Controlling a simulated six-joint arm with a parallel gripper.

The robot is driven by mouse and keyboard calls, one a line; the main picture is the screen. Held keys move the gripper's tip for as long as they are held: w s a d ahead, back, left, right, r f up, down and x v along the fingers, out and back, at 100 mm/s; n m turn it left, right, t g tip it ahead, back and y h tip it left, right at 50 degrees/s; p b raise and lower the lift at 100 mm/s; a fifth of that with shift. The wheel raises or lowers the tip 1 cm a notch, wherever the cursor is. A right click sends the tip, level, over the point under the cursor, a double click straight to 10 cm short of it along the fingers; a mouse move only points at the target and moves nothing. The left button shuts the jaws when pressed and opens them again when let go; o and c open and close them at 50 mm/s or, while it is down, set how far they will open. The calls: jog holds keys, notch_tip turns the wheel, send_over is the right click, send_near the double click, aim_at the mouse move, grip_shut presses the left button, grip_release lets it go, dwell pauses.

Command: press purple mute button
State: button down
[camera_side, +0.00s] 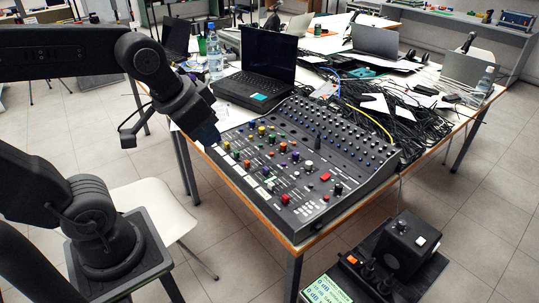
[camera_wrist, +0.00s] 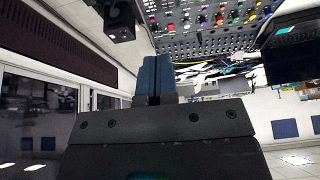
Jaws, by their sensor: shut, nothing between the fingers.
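The mixing console (camera_side: 300,160) lies on the table, covered with coloured knobs, buttons and faders. A small purple control (camera_side: 295,157) shows near its middle; I cannot tell whether it is the mute button. My gripper (camera_side: 206,134) hangs over the console's left edge, fingers pointing down, close to the panel; I cannot tell the exact gap. In the wrist view my gripper (camera_wrist: 154,62) has its two blue fingers together with nothing between them. The console (camera_wrist: 203,42) shows there at the top, beyond the fingertips, its coloured controls too small to tell apart surely.
A laptop (camera_side: 262,64) stands behind the console, with a water bottle (camera_side: 214,55) to its left. A tangle of black cables (camera_side: 410,120) lies to the right. A black box (camera_side: 405,246) stands at the lower right. Open floor (camera_side: 480,190) lies right of the table.

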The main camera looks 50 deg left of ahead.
jog(key=w+a+g, duration=0.1)
jog(key=w+a, duration=0.1)
jog(key=w, duration=0.7)
jog(key=g, duration=0.4)
send_over(284, 163)
notch_tip(284, 163, down, 21)
jog(key=shift+s+f, duration=0.1)
jog(key=shift+f, duration=4)
jog(key=shift+f, duration=0.15)
